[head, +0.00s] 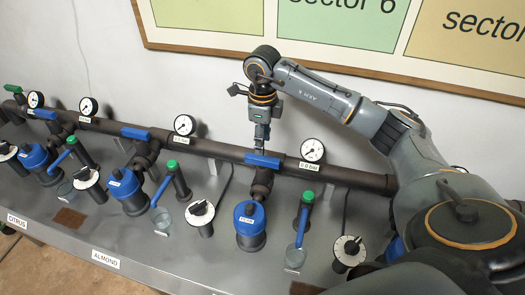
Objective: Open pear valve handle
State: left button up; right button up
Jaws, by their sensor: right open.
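A blue valve handle (262,160) sits on top of the dark main pipe at the third station from the left, and lies roughly along the pipe. No pear label can be read, so I cannot confirm from lettering that this is the pear valve. My right gripper (262,137) points down just above this handle, its fingers open. I cannot tell whether the fingertips touch the handle. Similar blue handles sit farther left on the pipe, at the almond station (135,133) and the citrus station (42,114). My left gripper is not in view.
A pressure gauge (312,150) stands right of the handle and another (184,125) left of it. A blue filter (249,222), green-capped risers (307,197) and round dials (349,250) stand in front on the grey bench. A framed sector board (345,50) hangs behind.

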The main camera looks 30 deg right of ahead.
aim_at(262, 158)
notch_tip(262, 158, down, 6)
jog(key=shift+r+p, duration=0.15)
jog(key=shift+p, duration=0.55)
jog(key=shift+f, duration=0.3)
jog(key=shift+w+f, duration=0.1)
jog(key=shift+f, duration=0.15)
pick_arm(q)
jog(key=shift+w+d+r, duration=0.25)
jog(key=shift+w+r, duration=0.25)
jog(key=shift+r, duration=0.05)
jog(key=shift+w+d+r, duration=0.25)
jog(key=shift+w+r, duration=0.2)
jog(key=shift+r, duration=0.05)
pick_arm(e)
grip_shut()
